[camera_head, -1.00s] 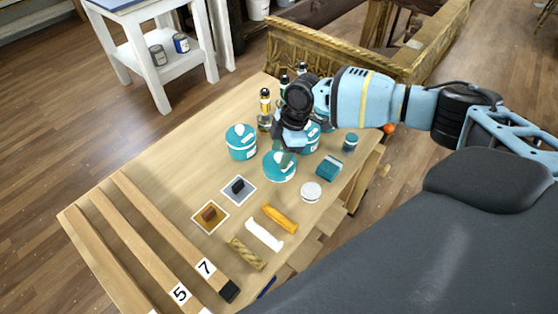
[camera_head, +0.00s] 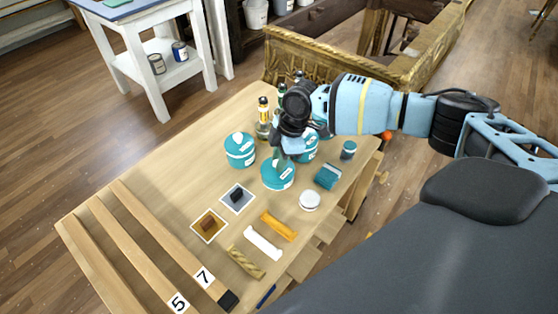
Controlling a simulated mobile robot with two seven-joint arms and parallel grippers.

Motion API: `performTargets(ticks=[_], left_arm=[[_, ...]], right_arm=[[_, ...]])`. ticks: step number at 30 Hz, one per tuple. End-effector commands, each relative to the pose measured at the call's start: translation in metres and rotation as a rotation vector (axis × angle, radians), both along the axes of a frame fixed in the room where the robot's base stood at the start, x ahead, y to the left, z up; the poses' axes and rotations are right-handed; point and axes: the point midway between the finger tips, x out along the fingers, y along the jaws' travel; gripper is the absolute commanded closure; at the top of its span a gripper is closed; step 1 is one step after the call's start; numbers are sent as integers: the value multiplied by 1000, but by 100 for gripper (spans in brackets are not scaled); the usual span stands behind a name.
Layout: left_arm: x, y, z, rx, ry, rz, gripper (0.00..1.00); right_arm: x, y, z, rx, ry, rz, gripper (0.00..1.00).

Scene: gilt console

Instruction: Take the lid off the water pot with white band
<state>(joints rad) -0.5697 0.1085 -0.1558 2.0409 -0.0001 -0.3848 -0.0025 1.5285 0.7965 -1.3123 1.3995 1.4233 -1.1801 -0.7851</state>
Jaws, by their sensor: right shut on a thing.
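Three teal pots stand on the wooden table: a left pot (camera_head: 240,153) with a white band, a front pot (camera_head: 277,180) with a white band and label, and a back pot (camera_head: 309,150) partly hidden by my right gripper. My right gripper (camera_head: 284,156) points down from the right, its fingertips at the top of the front pot. It is shut on that pot's lid, seemingly at the knob, which the fingers hide. The lid appears seated on the pot. My left gripper is not in view.
Bottles (camera_head: 263,112) stand behind the pots. A small teal jar (camera_head: 348,150), a teal block (camera_head: 328,177) and a white round tin (camera_head: 309,200) are at the right. Sample tiles (camera_head: 238,198) and wooden strips (camera_head: 170,240) lie in front. A gilt console (camera_head: 330,60) stands behind.

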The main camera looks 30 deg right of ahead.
Motion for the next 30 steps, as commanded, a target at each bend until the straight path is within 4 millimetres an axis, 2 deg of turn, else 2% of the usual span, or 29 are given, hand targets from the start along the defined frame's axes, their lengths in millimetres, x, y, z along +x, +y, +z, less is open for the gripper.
performTargets(ticks=[7, 30], left_arm=[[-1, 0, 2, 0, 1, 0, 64], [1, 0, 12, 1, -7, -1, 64]], right_arm=[[1, 0, 34, 0, -5, 1, 98], [-121, 33, 41, 0, 0, 3, 98]])
